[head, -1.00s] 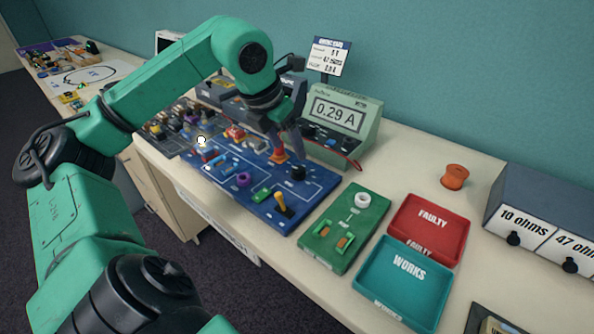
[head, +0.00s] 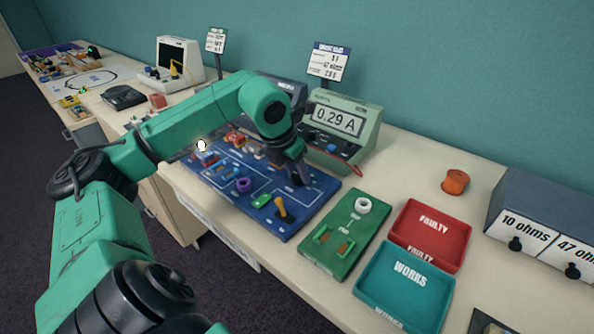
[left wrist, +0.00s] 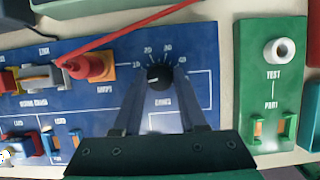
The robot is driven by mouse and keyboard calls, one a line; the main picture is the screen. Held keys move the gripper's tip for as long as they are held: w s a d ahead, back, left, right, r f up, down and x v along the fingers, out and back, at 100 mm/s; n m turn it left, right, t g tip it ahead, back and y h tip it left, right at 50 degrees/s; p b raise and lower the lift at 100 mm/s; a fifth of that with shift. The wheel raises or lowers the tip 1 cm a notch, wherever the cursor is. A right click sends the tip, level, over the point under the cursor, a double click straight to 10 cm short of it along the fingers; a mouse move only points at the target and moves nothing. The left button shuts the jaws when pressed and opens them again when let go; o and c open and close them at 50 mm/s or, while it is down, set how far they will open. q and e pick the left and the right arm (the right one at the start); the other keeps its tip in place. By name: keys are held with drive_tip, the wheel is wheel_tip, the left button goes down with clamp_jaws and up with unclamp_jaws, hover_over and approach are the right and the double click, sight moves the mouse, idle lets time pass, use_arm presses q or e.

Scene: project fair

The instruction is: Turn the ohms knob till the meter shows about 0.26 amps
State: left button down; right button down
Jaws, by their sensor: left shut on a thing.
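The meter (head: 340,120) is a pale green box at the back of the bench, and its display reads 0.29 A. The ohms knob (left wrist: 159,76) is a round black knob on the blue circuit board (head: 222,212), with a scale marked 10 to 40 around it in the left wrist view. A small pale mark shows on the knob's left side; its exact setting is hard to read. My left gripper (left wrist: 161,82) is shut on the knob, one finger on each side. In the head view my left gripper (head: 302,178) hides the knob. My right gripper is out of view.
A green test board (head: 318,262) lies right of the blue board, then the red FAULTY tray (head: 462,238) and teal WORKS tray (head: 372,268). A red lead (left wrist: 130,34) crosses the board's back. An orange spool (head: 455,181) stands behind.

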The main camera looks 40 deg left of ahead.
use_arm(q)
drive_tip(key=shift+a+f+m+b, duration=0.1)
drive_tip(key=shift+f+m+b, duration=0.1)
drive_tip(key=shift+m+b, duration=0.2)
drive_tip(key=shift+m+h, duration=0.3)
drive_tip(key=shift+m, duration=0.2)
drive_tip(key=shift+r+m, duration=0.2)
drive_tip(key=shift+m, duration=0.3)
drive_tip(key=shift+c, duration=2.3)
unclamp_jaws()
drive_tip(key=v, duration=1.4)
drive_tip(key=shift+a+r, duration=0.25)
